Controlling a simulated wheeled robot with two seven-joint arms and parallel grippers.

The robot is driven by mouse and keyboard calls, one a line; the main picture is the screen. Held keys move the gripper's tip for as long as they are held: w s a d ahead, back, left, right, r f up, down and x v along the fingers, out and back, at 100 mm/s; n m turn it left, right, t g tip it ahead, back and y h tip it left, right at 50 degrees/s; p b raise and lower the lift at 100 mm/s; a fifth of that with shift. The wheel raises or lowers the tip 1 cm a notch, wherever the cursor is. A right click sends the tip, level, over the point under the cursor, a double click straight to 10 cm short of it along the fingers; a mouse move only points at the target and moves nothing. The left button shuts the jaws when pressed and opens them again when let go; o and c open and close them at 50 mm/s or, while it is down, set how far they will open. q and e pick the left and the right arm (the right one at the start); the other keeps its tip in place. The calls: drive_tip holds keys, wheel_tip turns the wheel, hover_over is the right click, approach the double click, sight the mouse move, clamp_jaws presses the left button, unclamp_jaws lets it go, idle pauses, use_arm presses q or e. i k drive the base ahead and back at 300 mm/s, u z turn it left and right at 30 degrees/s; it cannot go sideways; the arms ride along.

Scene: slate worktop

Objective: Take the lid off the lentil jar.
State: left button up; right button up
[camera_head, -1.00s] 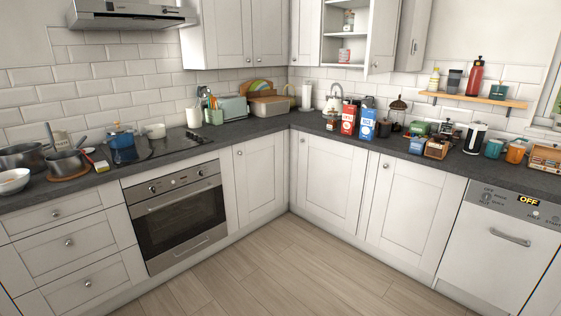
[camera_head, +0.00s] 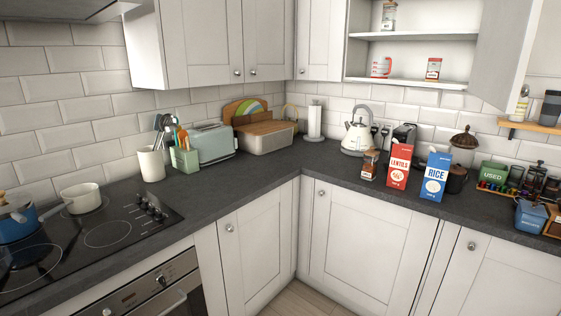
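A small glass jar (camera_head: 369,166) with a brownish lid on top and reddish contents stands upright on the worktop, just left of a red and white carton marked LENTILS (camera_head: 399,163). It looks like the lentil jar, but its label is too small to read. Another jar (camera_head: 389,16) stands on the upper shelf of the open wall cupboard, and a small labelled container (camera_head: 433,69) is on the shelf below. Neither of my grippers shows in the view.
A blue RICE carton (camera_head: 435,178) and a dark pot (camera_head: 457,180) stand right of the LENTILS carton. A white kettle (camera_head: 357,136) is behind the small jar. The worktop (camera_head: 270,180) is clear to its left. The cupboard door (camera_head: 505,50) hangs open.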

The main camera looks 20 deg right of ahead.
sight(370, 152)
drive_tip(key=z, duration=0.55)
drive_tip(key=i, duration=2.3)
drive_tip(key=z, duration=0.7)
drive_tip(key=i, duration=0.2)
drive_tip(key=z, duration=0.2)
